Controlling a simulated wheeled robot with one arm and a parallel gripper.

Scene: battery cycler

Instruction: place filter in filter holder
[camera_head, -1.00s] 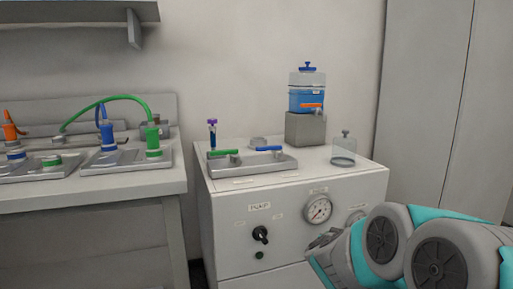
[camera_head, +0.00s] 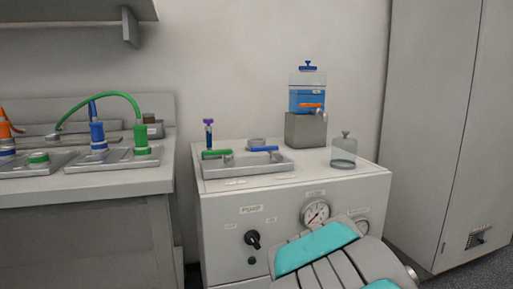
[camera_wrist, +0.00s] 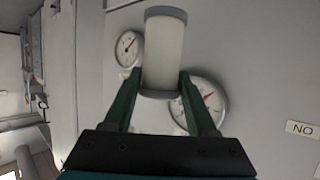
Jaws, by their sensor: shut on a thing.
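The filter (camera_wrist: 164,50) is a whitish cylinder with grey end bands, seen in the wrist view. My gripper (camera_wrist: 158,82) is shut on it, with a dark green finger on each side near its lower end. It is held in front of the gauges of the pump cabinet. On the cabinet top in the head view are a short grey round cup (camera_head: 257,143) and a clear vessel with a knob (camera_head: 343,152). No label shows which is the filter holder.
The pump cabinet (camera_head: 235,215) carries a grey tray with green and blue valve handles (camera_head: 250,166). A clear tank with blue contents (camera_head: 307,95) stands on a grey block. A bench (camera_head: 80,190) with plugs and a green cable is at left. A shelf overhangs upper left.

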